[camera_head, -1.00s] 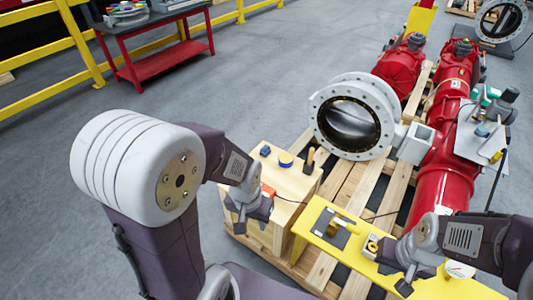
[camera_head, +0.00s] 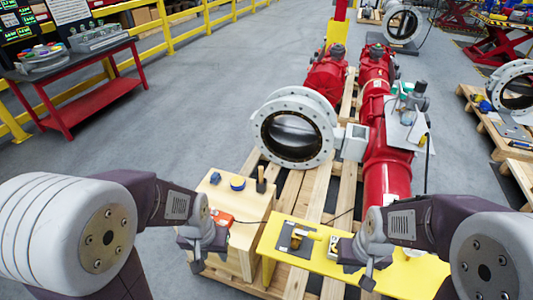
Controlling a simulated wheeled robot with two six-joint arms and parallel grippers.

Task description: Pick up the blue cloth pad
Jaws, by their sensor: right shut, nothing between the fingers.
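On the pale wooden box (camera_head: 246,238), a small dark blue piece (camera_head: 215,177) lies at the back left; it may be the blue cloth pad, but it is too small to be sure. A round blue and yellow item (camera_head: 237,183) lies just right of it. My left gripper (camera_head: 198,266) hangs at the box's front left, nearer to me than the blue pieces and apart from them. Its fingers are too unclear to tell open from shut. My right gripper (camera_head: 368,283) is shut and empty over the yellow bench.
An orange-red item (camera_head: 220,219) with a black cable and a dark upright tool (camera_head: 261,182) are on the box. The yellow bench (camera_head: 400,275) bears a dark mat (camera_head: 296,236) and small parts. A large flanged valve (camera_head: 296,128) and red actuator (camera_head: 386,175) stand behind on a pallet.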

